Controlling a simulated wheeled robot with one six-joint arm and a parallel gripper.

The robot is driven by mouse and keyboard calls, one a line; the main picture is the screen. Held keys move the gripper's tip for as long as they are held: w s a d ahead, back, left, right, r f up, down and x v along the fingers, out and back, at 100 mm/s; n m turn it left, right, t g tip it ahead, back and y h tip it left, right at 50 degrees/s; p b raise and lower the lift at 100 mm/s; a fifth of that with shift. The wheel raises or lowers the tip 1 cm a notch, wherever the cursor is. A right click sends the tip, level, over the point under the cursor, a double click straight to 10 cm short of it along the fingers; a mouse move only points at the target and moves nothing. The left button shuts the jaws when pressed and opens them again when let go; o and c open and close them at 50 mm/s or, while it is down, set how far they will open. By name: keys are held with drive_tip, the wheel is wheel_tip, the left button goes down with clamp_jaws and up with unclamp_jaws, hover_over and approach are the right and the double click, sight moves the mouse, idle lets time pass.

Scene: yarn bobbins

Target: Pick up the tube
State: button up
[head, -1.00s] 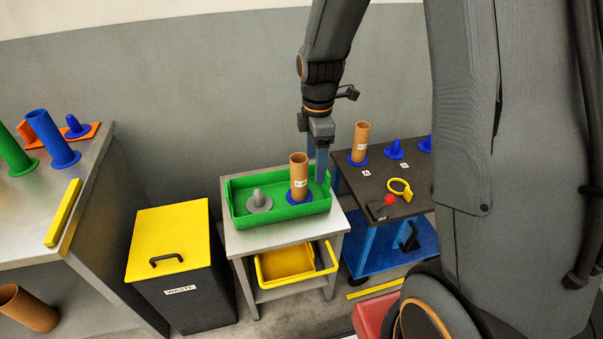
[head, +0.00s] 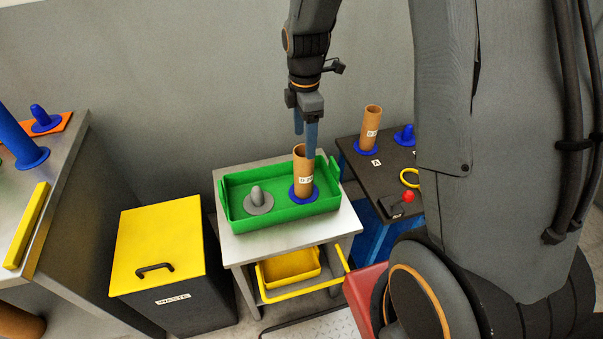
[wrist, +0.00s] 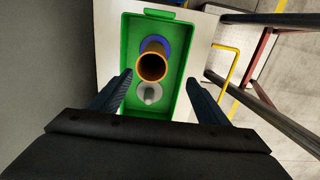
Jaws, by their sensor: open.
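A brown cardboard tube (head: 301,182) with a white label stands upright on a blue peg base (head: 294,199) in the green tray (head: 240,225). In the wrist view the tube (wrist: 152,64) shows from above, its open top facing the camera, beyond and between my fingers. My gripper (head: 304,140) is open and points down at the tube's top; one finger overlaps the tube's right edge in the head view. The fingers (wrist: 162,84) also show in the wrist view with nothing between their tips. I cannot tell whether either finger touches the tube.
A grey peg (head: 257,199) stands empty in the tray's left half. Another brown tube (head: 370,128) stands on the dark cart (head: 372,170) at right. A yellow-lidded waste bin (head: 160,240) is at left. A yellow bin (head: 289,269) sits below the tray's table.

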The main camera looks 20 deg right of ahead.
sight(304, 165)
drive_tip(key=f+b, duration=0.1)
drive_tip(key=w+f+b, duration=0.1)
drive_tip(key=f+b, duration=0.2)
drive_tip(key=f, duration=0.1)
drive_tip(key=shift+w+d+f, duration=0.1)
drive_tip(key=shift+w+d, duration=0.05)
drive_tip(key=shift+w, duration=0.2)
drive_tip(key=shift+f+p, duration=0.75)
drive_tip(key=shift+f, duration=3.1)
drive_tip(key=c, duration=1.1)
drive_tip(key=shift+r, duration=0.1)
drive_tip(key=shift+r+b, duration=0.8)
drive_tip(key=shift+r, duration=4.15)
